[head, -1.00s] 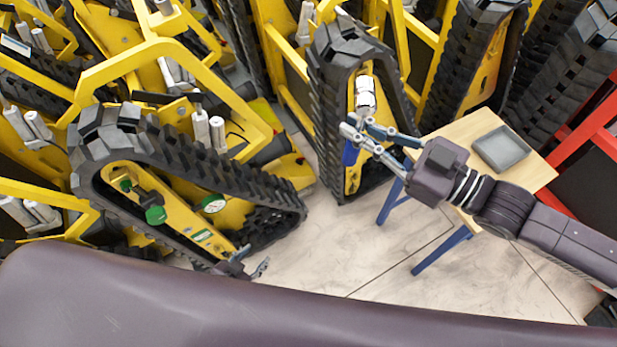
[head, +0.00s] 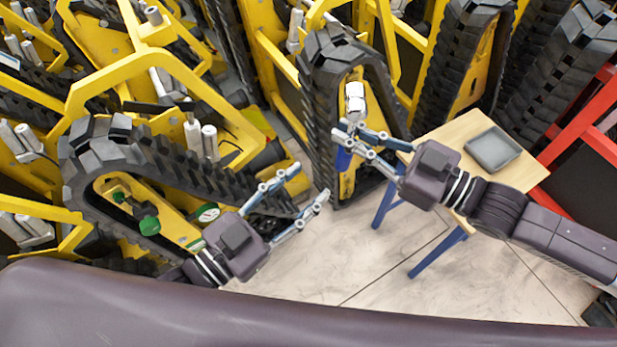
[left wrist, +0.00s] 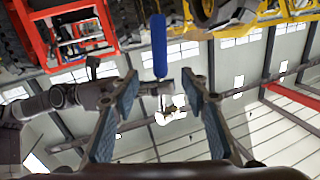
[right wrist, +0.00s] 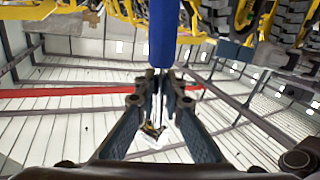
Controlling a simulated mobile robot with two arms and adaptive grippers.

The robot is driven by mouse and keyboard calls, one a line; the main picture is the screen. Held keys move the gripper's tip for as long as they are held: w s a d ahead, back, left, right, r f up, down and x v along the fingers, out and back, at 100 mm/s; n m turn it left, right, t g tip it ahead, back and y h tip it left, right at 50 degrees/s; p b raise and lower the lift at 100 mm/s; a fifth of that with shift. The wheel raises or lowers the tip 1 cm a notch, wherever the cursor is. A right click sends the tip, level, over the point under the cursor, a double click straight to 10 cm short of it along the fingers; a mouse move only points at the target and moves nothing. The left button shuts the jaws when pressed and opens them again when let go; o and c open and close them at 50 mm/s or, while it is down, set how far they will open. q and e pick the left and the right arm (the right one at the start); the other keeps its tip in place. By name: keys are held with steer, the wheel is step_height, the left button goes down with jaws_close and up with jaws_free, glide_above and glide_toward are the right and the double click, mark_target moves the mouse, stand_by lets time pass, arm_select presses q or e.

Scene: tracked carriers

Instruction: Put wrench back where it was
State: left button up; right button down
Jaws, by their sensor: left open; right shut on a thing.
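The wrench shows as a blue handle (head: 343,159) with a thin metal shaft. My right gripper (head: 346,130) is shut on the shaft, and the handle hangs below the fingers, in front of the upright middle track. In the right wrist view the blue handle (right wrist: 162,36) lies beyond the fingertips. The left wrist view also shows the handle (left wrist: 159,46) ahead, between my left fingers but farther off. My left gripper (head: 311,184) is open and empty, left of the wrench and apart from it. The wrench's far end is hard to make out.
A wooden table (head: 455,135) with blue legs and an empty grey tray (head: 493,149) stands right of the wrench. Yellow tracked carriers crowd the back and left; a black track (head: 160,165) lies near my left arm. A red frame (head: 590,130) is at right. Pale floor is clear in front.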

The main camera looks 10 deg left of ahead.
mark_target(341, 154)
arm_select(q)
steer(key=x, duration=1.2)
steer(key=shift+r, duration=0.1)
steer(key=shift+c, duration=0.5)
jaws_close()
steer(key=shift+r, duration=0.1)
arm_select(e)
steer(key=c, duration=2)
jaws_free()
steer(key=shift+o, duration=0.2)
